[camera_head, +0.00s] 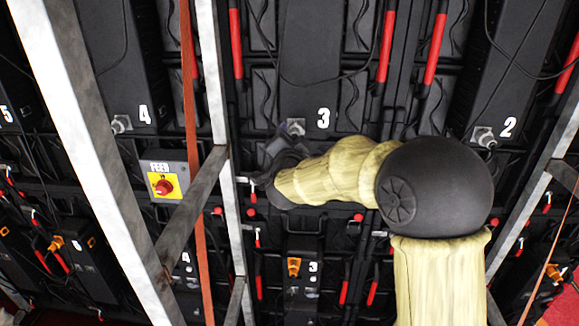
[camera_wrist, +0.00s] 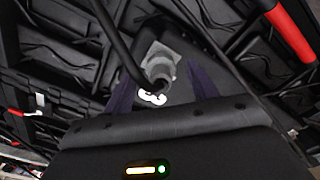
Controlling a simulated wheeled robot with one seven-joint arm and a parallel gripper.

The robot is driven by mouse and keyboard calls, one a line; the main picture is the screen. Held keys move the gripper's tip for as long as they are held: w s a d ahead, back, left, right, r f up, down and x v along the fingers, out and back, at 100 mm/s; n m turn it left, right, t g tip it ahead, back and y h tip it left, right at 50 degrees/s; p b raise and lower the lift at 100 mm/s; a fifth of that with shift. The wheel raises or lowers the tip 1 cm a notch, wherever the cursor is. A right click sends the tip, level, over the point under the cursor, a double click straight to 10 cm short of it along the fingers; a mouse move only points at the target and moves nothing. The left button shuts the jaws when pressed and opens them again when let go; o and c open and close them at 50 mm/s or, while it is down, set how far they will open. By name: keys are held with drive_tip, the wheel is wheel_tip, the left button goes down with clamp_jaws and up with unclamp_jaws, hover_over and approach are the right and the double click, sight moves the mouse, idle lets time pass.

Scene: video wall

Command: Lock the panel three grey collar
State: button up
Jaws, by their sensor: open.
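The grey collar (camera_head: 296,127) of panel three sits just left of the white number 3 (camera_head: 323,118) on a black panel. It also shows in the wrist view (camera_wrist: 162,62), with a black cable (camera_wrist: 120,45) curving down to its near end. My gripper (camera_head: 283,135) is at the collar in the head view, partly hidden by my wrist. In the wrist view my gripper (camera_wrist: 163,72) is open, its dark fingers left and right of the collar. I cannot tell whether they touch it. The gripper body hides the area below the number.
Panels 4 (camera_head: 144,114) and 2 (camera_head: 508,127) carry similar grey connectors. A lower panel 3 has an orange connector (camera_head: 294,267). A yellow-faced FEED switch box (camera_head: 166,183) is at left. Metal frame bars (camera_head: 95,160) stand in front. A red handle (camera_wrist: 290,30) is right of the collar.

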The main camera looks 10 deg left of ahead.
drive_tip(key=s+b, duration=0.4)
drive_tip(key=s, duration=1.1)
drive_tip(key=shift+s+d, duration=0.2)
drive_tip(key=shift+d, duration=0.2)
drive_tip(key=d+f+n+g+y, duration=0.1)
drive_tip(key=d+f+n+g, duration=0.2)
drive_tip(key=d+f, duration=0.35)
drive_tip(key=d+f+n+g, duration=0.3)
drive_tip(key=f+g, duration=0.1)
drive_tip(key=f, duration=0.5)
drive_tip(key=s+d+f+n+g+h, duration=0.1)
drive_tip(key=s+d+f+g, duration=0.3)
drive_tip(key=s+d+f, duration=0.1)
drive_tip(key=s+d+f+n+g+h, duration=0.1)
drive_tip(key=s+d+f+g, duration=0.3)
drive_tip(key=s+d+f, duration=0.2)
drive_tip(key=s+d, duration=0.2)
drive_tip(key=s, duration=0.2)
drive_tip(key=shift+s+d+f+n, duration=0.15)
drive_tip(key=shift+s+f+n, duration=0.1)
drive_tip(key=shift+s+n, duration=0.05)
